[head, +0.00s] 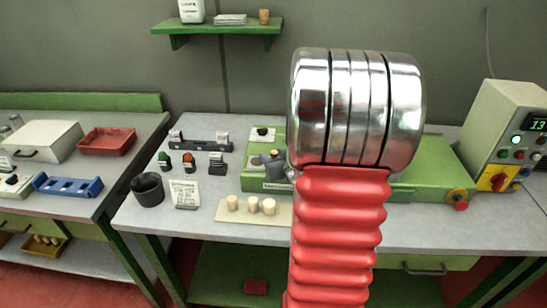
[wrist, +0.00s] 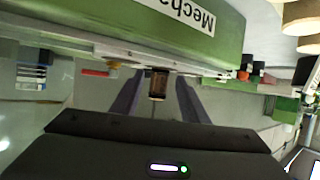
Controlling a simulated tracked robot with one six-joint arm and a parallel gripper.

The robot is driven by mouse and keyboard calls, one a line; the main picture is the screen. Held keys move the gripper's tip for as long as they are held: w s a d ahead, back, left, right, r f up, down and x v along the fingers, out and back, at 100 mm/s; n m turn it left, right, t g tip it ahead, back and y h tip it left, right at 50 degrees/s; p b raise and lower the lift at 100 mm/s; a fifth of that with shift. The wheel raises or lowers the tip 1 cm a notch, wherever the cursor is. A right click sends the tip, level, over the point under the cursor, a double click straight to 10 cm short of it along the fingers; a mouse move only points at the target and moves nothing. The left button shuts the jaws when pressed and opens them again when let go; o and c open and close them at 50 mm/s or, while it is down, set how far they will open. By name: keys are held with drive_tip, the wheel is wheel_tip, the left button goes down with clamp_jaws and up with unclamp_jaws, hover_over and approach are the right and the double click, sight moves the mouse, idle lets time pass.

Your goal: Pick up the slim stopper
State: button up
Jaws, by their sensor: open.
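Three pale cork stoppers stand on a light board at the front of the bench in the head view: a left one (head: 232,203), a middle one (head: 253,205) and a right one (head: 269,206). The right one looks thickest; I cannot tell surely which is the slim stopper. In the wrist view my gripper (wrist: 158,92) is open. A small brown cylinder (wrist: 158,83), perhaps a stopper, shows between its two dark fingers; I cannot tell how far away it is. In the head view my arm hides the gripper.
A green machine (head: 430,180) stands behind the board; its labelled face (wrist: 185,15) fills the top of the wrist view. A black cup (head: 148,189) and a white card (head: 185,194) stand left of the board (head: 222,217). A control box (head: 505,130) stands at right.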

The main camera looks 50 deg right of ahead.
drive_tip(key=shift+s, duration=0.1)
drive_tip(key=shift+c, duration=0.2)
clamp_jaws()
